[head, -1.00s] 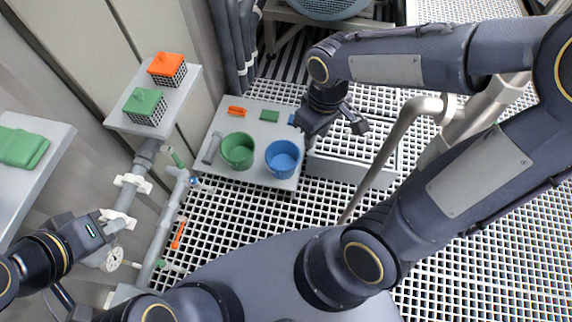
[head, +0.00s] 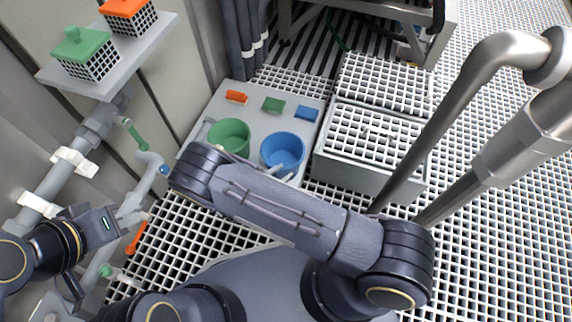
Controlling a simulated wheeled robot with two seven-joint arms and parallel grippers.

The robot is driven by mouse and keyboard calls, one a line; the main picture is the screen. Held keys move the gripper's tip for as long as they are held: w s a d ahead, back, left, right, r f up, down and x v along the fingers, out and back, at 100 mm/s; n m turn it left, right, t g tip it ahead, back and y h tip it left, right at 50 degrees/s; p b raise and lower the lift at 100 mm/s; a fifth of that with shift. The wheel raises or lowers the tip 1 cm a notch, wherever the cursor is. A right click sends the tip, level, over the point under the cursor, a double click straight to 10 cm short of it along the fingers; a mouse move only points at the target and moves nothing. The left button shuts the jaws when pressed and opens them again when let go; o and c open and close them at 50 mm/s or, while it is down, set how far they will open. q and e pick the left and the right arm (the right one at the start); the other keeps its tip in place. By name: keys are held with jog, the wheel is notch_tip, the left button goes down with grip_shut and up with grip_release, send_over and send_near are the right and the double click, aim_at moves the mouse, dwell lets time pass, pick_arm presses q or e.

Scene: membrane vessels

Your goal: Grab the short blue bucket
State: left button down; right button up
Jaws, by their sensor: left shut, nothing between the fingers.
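The short blue bucket (head: 283,151) stands upright on a pale grey platform (head: 240,108), right of a green bucket (head: 229,136). My right arm's links cross just in front of both buckets, and its gripper is out of sight. My left gripper (head: 114,222) is at the lower left beside the grey pipe, shut and empty, well away from the blue bucket.
Small orange (head: 236,97), green (head: 273,104) and blue (head: 307,113) blocks lie behind the buckets. A grey bin with grid top (head: 372,148) stands to the right. Thick metal rails (head: 450,115) rise at right. A shelf (head: 150,47) holds green and orange-topped baskets.

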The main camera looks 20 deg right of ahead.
aim_at(295, 164)
jog(key=b+x, duration=0.1)
jog(key=x, duration=0.1)
jog(key=shift+w+d+f, duration=0.2)
jog(key=shift+d+f, duration=0.05)
jog(key=shift+f, duration=0.1)
jog(key=b+x, duration=0.2)
jog(key=x, duration=0.2)
jog(key=shift+w+d+f, duration=0.1)
jog(key=shift+w+d, duration=0.2)
jog(key=shift+w, duration=0.05)
jog(key=shift+w+d, duration=0.1)
grip_shut()
dwell(0.7)
